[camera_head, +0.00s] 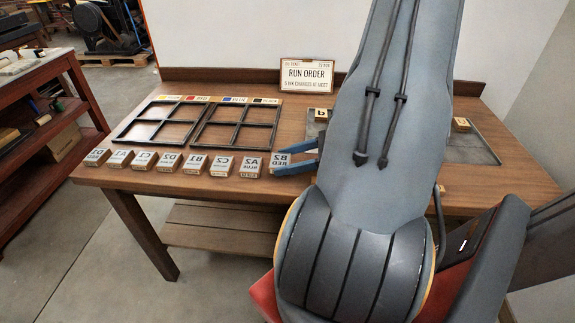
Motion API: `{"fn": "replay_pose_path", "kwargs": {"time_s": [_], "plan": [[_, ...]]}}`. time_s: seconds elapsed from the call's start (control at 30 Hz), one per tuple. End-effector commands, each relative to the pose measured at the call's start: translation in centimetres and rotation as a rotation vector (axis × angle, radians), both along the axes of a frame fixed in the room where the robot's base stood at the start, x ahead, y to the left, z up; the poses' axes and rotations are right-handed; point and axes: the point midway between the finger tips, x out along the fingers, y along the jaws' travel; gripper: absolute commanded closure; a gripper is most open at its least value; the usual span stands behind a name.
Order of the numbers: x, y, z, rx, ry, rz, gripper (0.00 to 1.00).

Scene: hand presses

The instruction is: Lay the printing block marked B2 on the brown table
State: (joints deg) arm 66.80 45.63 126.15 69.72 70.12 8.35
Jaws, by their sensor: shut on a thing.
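The printing block marked B2 (281,159) is at the right end of a row of blocks along the front of the brown table (190,188). Its lettering shows reversed on its top. My gripper (290,160) reaches in from the right, with its blue fingers at the block's right side, shut on it. My arm hides the rest of the gripper and the middle of the table. I cannot tell whether the block rests on the table or is slightly raised.
Several other blocks stand in the row to the left, the nearest being A2 (251,168). Behind them lie two black divided frames (195,123). A RUN ORDER sign (306,75) stands at the back. A small block (461,125) sits near a grey plate (470,150) on the right.

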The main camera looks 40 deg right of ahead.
Motion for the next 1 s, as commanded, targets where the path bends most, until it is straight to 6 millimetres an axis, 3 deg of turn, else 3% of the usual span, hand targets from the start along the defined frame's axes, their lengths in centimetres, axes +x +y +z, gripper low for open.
{"fn": "replay_pose_path", "kwargs": {"time_s": [0.2, 0.67, 0.7, 0.8, 1.0], "plan": [[0.0, 0.0, -2.1, 0.002, 0.0, 0.001, 0.7], [0.0, 0.0, -2.7, 0.001, 0.0, 0.0, 0.7], [0.0, 0.0, -2.7, 0.0, 0.0, 0.0, 0.42], [0.0, 0.0, -2.7, 0.0, 0.002, 0.001, 0.27], [0.0, 0.2, -2.7, 0.001, 0.002, 0.003, 0.27]]}}
